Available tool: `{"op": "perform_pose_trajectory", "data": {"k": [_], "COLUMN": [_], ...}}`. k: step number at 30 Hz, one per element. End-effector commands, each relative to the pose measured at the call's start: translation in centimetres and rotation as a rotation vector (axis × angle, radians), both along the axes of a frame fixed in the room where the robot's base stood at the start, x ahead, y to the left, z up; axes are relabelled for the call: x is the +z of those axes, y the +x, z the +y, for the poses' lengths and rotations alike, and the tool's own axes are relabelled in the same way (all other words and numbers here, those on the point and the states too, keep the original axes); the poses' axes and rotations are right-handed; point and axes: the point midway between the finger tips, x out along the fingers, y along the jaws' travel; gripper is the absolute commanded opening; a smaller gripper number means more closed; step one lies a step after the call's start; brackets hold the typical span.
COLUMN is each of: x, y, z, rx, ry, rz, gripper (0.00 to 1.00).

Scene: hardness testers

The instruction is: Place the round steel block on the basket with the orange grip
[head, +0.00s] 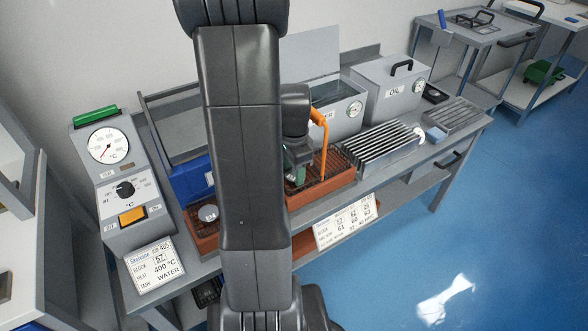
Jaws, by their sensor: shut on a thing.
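The basket (338,168) with the orange grip (319,124) is a dark rack on a reddish-brown base, at the middle of the bench. Its orange grip stands up on the near side of the rack. My gripper (297,170) points down at the left end of this basket, just left of the grip, and is partly hidden by my arm. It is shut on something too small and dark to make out. A round, light-topped piece (208,213) sits on a reddish-brown block farther left; I cannot tell whether it is the round steel block.
A control box (122,175) with a gauge and green handle stands at the left. An open tank (340,108) and an OIL tank (388,90) stand behind. A ribbed rack (375,148) lies right of the basket. Blue floor (470,230) is clear at the right.

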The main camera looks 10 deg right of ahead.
Motion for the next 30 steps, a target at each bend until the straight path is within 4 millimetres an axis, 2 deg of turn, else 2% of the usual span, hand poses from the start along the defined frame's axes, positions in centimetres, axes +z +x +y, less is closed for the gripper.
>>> {"op": "perform_pose_trajectory", "data": {"k": [1, 2, 3, 10, 14, 17, 27, 30], "x": [-0.2, -0.1, -0.1, -0.1, 0.6, 2.2, 9.4, 10.9], "y": [0.0, 0.0, 0.0, 0.0, 0.0, 0.1, 0.1, 0.1], "z": [0.0, 0.0, 0.0, 0.0, 0.0, 0.0, 0.0, 0.0], "rx": [0.000, 0.000, 0.000, 0.000, 0.000, 0.000, 0.000, 0.000], "ry": [0.000, 0.000, 0.000, 0.000, -0.001, -0.001, -0.001, 0.000], "rz": [0.001, 0.000, 0.000, 0.000, -0.001, -0.004, -0.004, -0.003], "gripper": [0.52, 0.58, 0.59, 0.59, 0.59, 0.59, 0.59, 0.59]}}
